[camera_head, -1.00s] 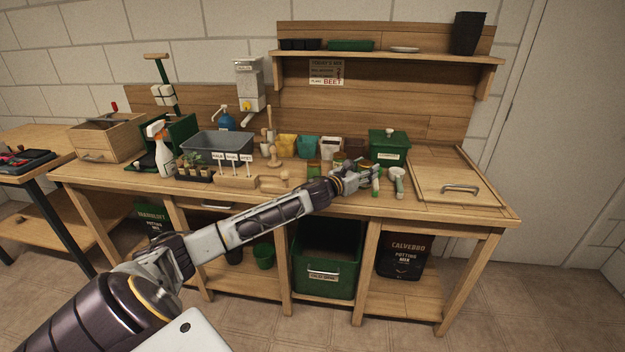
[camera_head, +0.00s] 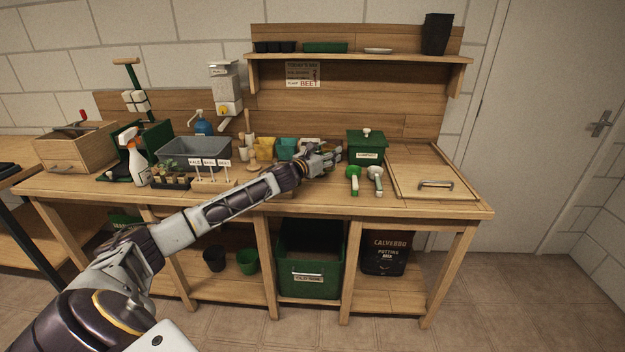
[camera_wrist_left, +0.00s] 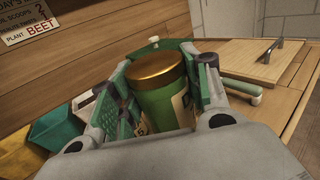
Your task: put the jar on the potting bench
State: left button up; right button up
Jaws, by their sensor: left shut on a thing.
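The jar (camera_wrist_left: 160,95) has a green body, a pale label and a gold lid. It shows upright between the fingers in the left wrist view. My left gripper (camera_head: 325,160) is shut on it, over the back middle of the bench top. In the head view the gripper and arm hide the jar. I cannot tell whether the jar's bottom touches the wood. The potting bench (camera_head: 440,206) is a wooden table with a back board and a shelf. My right gripper is not in view.
A green lidded box (camera_head: 367,148) stands just right of the gripper, with two scoops (camera_head: 353,178) in front. Yellow and teal pots (camera_head: 265,148) stand to the left. A wooden board with a handle (camera_head: 430,172) lies at the right. The bench's front right strip is clear.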

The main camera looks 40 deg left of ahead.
aim_at(328, 169)
pick_arm(q)
notch_tip(328, 169, down, 4)
jog(key=shift+f+b, duration=0.25)
jog(key=shift+b, duration=0.2)
jog(key=shift+f, duration=0.5)
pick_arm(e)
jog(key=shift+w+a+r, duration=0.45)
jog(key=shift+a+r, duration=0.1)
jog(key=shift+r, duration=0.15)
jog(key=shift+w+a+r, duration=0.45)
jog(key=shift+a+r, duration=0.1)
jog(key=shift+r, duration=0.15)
pick_arm(q)
jog(key=shift+f, duration=0.45)
notch_tip(328, 169, down, 2)
jog(key=shift+f+b, duration=0.25)
jog(key=shift+b, duration=0.15)
jog(key=shift+f, duration=0.15)
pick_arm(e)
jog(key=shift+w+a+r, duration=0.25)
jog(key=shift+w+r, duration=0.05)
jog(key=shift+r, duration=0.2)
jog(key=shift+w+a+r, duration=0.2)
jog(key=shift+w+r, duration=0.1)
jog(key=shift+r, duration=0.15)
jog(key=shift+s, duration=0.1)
